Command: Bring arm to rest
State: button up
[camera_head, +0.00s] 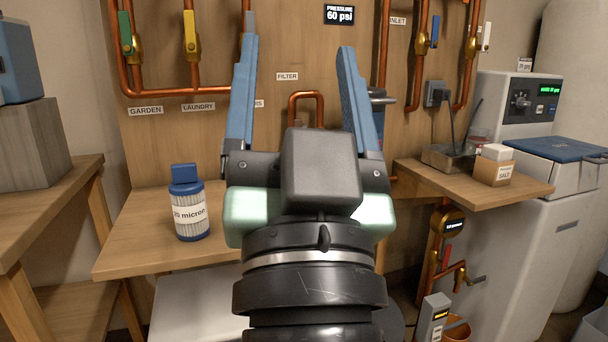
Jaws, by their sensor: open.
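My gripper (298,95) is in the middle of the head view, pointing up and away toward the wooden wall panel. Its two blue fingers are spread wide apart with nothing between them. My black wrist and forearm rise from the bottom centre and hide part of the bench and panel behind. The gripper appears to touch nothing.
A blue-capped filter cartridge marked "20 micron" (189,205) stands on the left bench (140,240). Copper pipes (160,92) with coloured valve handles line the panel (250,120). A right shelf (440,188) holds a small salt box (494,168). A white softener unit (535,230) stands at right.

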jog(key=s+r+n+t+h, duration=0.1)
jog(key=s+r+t, duration=0.1)
jog(key=s+r, duration=0.35)
notch_tip(320, 180, up, 37)
jog(key=w+p, duration=0.1)
jog(key=p, duration=3.7)
jog(key=shift+w+f+g, duration=0.15)
jog(key=shift+w+g, duration=0.05)
jog(key=shift+g, duration=0.1)
jog(key=shift+d, duration=0.1)
